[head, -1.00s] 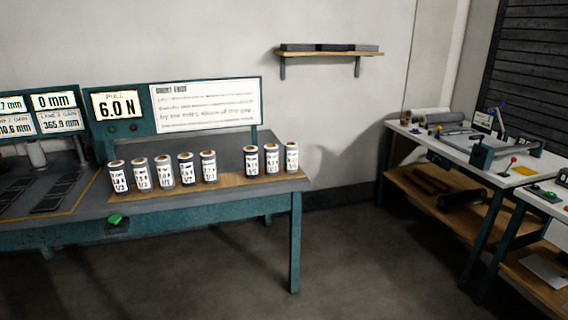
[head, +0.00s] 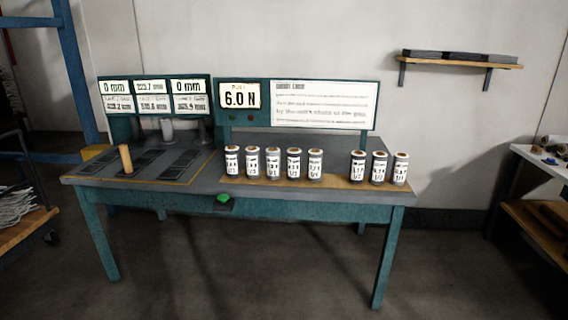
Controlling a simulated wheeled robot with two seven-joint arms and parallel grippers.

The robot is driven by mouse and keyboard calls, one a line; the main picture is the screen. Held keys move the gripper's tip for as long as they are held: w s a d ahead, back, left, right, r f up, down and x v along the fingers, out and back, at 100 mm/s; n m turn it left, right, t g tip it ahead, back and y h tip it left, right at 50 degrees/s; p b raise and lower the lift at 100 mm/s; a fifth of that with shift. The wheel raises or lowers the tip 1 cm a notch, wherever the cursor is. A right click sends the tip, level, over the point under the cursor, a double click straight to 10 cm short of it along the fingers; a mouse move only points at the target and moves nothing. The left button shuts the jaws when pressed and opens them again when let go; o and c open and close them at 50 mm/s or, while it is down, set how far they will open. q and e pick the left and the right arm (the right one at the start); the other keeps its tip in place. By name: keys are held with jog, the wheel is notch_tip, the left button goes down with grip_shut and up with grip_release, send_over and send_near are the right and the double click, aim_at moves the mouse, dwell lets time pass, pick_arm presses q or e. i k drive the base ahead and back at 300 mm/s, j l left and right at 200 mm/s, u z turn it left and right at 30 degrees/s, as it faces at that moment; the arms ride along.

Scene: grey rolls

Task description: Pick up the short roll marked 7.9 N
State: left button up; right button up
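Several short rolls stand upright in a row on the table's brown strip in the head view. A left group has several rolls, among them one at its left end (head: 232,160) and one at its right end (head: 315,164). A right group has three rolls: left (head: 357,166), middle (head: 379,167) and right (head: 400,168). Each has a white label with black print, too small to read, so I cannot tell which is marked 7.9 N. Neither of my grippers is in view.
The teal-legged table (head: 300,197) carries a display reading 6.0 N (head: 240,96), a text board (head: 322,103), a green button (head: 223,198) and a tan upright cylinder (head: 126,159). A wall shelf (head: 460,62) hangs at right. The floor in front is clear.

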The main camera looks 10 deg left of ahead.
aim_at(253, 157)
jog(key=i+j+u, duration=0.2)
jog(key=i, duration=0.25)
jog(key=i+j+u, duration=0.25)
jog(key=i, duration=0.25)
jog(key=i+u, duration=0.2)
jog(key=i, duration=0.25)
